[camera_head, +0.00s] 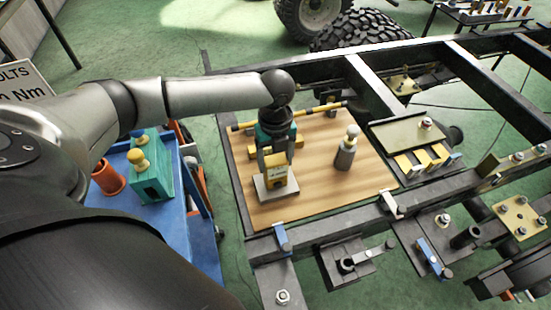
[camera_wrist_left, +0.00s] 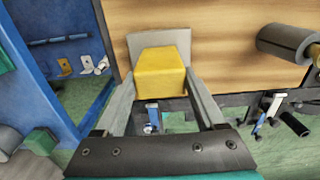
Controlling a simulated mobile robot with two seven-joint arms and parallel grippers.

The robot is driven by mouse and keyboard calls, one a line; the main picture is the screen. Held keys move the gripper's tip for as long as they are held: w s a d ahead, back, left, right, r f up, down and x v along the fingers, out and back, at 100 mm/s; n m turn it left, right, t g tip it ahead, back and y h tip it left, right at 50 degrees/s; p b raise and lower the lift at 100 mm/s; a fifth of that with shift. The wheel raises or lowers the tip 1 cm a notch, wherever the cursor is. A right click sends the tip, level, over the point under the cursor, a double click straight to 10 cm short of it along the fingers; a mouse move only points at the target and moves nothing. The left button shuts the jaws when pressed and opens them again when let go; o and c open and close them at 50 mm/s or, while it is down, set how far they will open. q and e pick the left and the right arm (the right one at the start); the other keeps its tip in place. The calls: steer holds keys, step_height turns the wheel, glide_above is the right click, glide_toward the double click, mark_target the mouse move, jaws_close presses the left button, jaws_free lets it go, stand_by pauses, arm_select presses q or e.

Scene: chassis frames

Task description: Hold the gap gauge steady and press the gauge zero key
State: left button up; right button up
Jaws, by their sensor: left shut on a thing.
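The gap gauge (camera_head: 277,174) is a yellow block on a pale grey base plate, on the wooden board. In the left wrist view its yellow body (camera_wrist_left: 160,72) sits between my two fingers. My left gripper (camera_head: 274,162) comes down from above and is shut on the yellow body. The base plate looks flat on the board. I cannot make out the zero key; the gripper covers part of the gauge. My right gripper is not in view.
The wooden board (camera_head: 325,190) lies in a dark chassis frame. A grey cylinder with a pale knob (camera_head: 347,149) stands right of the gauge. A yellow-and-black bar (camera_head: 312,112) lies behind. A blue cart (camera_head: 180,222) with a teal box (camera_head: 152,180) and orange cup (camera_head: 108,178) stands left.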

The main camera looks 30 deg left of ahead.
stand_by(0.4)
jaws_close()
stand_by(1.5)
